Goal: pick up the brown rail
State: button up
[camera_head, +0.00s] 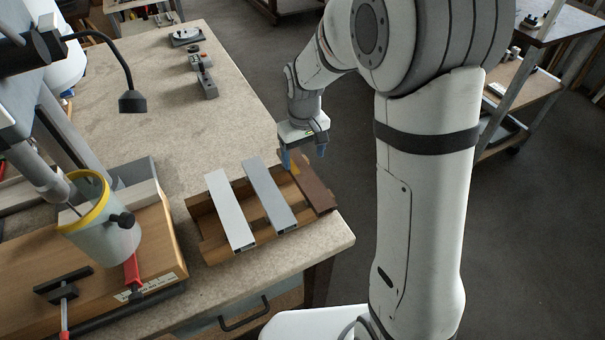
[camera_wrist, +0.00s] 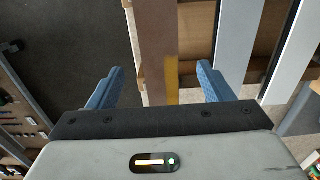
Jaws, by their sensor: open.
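In the wrist view my gripper (camera_wrist: 158,88) has a finger on each side of the rail, with a gap to each. Whether the fingertips reach down to the rail's height is unclear.
A grey-blue rail (camera_head: 269,193) lies beside the brown one, and a white rail (camera_head: 231,210) lies further left in the tray.

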aim_at(305, 175)
notch_tip(305, 175, down, 6)
jog(key=shift+s+d+f+p, duration=0.1)
jog(key=shift+s+p, duration=0.05)
jog(key=shift+p, duration=0.75)
jog(key=c, duration=1.1)
